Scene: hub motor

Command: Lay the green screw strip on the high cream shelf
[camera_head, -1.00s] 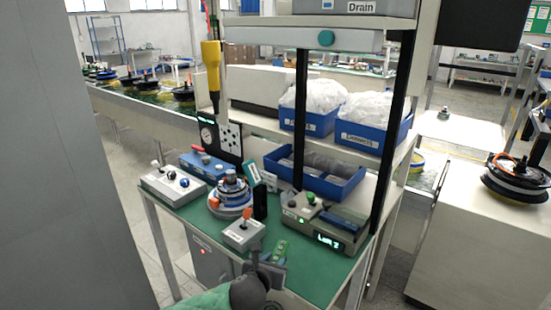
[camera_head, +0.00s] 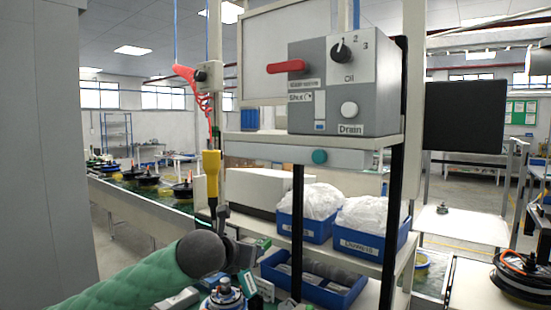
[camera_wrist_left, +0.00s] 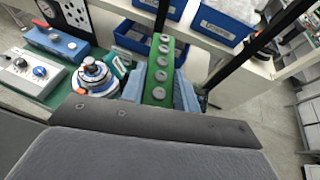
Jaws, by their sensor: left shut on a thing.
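My left gripper (camera_head: 254,250) is raised above the green bench, in front of the shelving. In the left wrist view its bluish fingers (camera_wrist_left: 160,98) are shut on the green screw strip (camera_wrist_left: 152,95). The strip points away from the gripper and carries a row of several grey screw heads. In the head view only a small green part of the strip (camera_head: 264,243) shows. The high cream shelf (camera_head: 252,137) is above the gripper and carries a grey control box (camera_head: 345,85). My right gripper is not in view.
A lower cream shelf holds blue bins (camera_head: 372,243) with white bags and a cream box (camera_head: 262,192). A yellow tool (camera_head: 211,175) hangs left of the shelving. A black post (camera_head: 297,220) stands before the bins.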

